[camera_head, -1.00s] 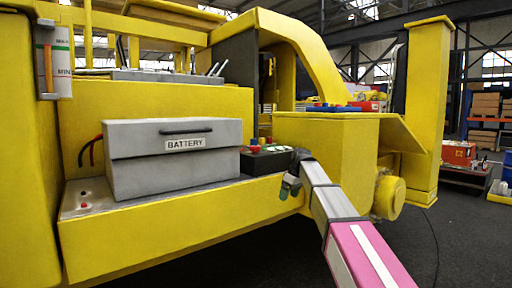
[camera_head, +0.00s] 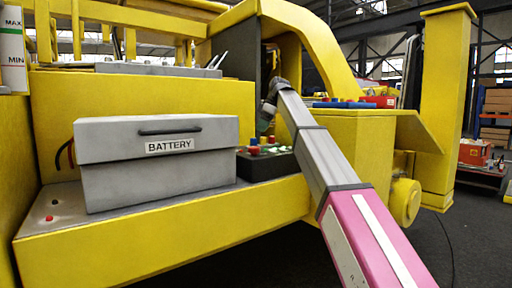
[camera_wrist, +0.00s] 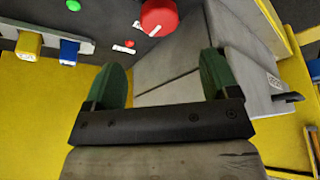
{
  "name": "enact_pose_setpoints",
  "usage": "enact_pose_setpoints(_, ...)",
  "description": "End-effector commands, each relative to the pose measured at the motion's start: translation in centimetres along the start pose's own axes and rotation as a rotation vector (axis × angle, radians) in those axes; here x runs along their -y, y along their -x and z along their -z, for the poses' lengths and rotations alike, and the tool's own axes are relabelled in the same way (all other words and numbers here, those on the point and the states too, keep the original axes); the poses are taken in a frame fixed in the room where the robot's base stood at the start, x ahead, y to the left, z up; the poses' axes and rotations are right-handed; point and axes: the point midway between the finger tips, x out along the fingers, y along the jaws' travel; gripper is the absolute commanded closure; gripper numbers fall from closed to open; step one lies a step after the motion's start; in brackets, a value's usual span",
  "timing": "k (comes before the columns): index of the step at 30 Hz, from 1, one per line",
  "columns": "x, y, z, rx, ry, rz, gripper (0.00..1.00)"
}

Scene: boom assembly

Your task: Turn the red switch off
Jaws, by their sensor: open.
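The red switch is a round red knob with a white mark (camera_wrist: 159,16), at the top edge of the wrist view and partly cut off. It sits on a dark panel beside the grey battery box. In the head view, a small red knob (camera_head: 254,150) shows on the black control box (camera_head: 268,167) next to the battery box. My gripper (camera_wrist: 163,78) has two green fingers spread apart with nothing between them. In the head view my gripper (camera_head: 266,114) is above the control box, apart from the knob.
The grey battery box (camera_head: 160,185) stands left of the control box on a yellow frame (camera_head: 180,235). A yellow block (camera_head: 352,140) carrying blue and red parts is close on the right. Yellow and blue pieces (camera_wrist: 30,45) show at the wrist view's left. Floor is clear in front.

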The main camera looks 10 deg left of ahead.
Motion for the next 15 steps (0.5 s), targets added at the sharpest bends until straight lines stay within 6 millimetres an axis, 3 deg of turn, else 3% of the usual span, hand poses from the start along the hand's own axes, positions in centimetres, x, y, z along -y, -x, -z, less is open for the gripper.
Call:
enact_pose_setpoints(9,0.1,-5.7,-0.1,0.002,-0.002,0.002,0.19)
enact_pose_setpoints(15,0.0,-8.4,-0.1,0.002,-0.002,0.001,0.19)
